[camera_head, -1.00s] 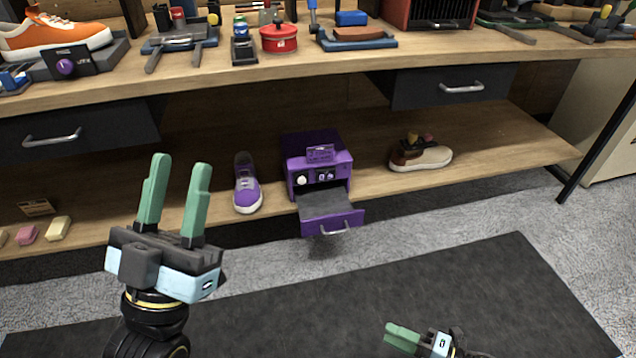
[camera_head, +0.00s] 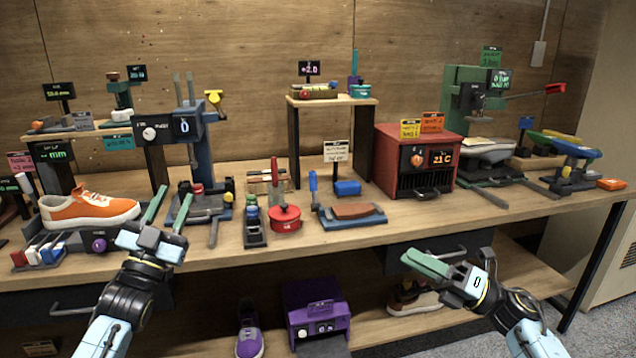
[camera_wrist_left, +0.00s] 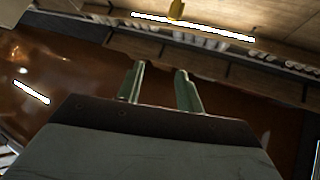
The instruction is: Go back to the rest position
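My left gripper (camera_head: 169,209) is raised in front of the workbench at the left, empty, with its two green fingers apart. Its fingers also show apart in the left wrist view (camera_wrist_left: 160,88), with nothing between them. My right gripper (camera_head: 424,263) is in front of the bench's front edge at the right, fingers pointing left. Its green fingers overlap from this angle, so their gap is hidden; no object shows in them.
The workbench (camera_head: 330,240) carries an orange sneaker (camera_head: 88,209), a red oven-like box (camera_head: 415,160), a red pot (camera_head: 285,217) and several tools. On the lower shelf are a purple sneaker (camera_head: 249,338), a purple box (camera_head: 316,305) and a brown shoe (camera_head: 415,300).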

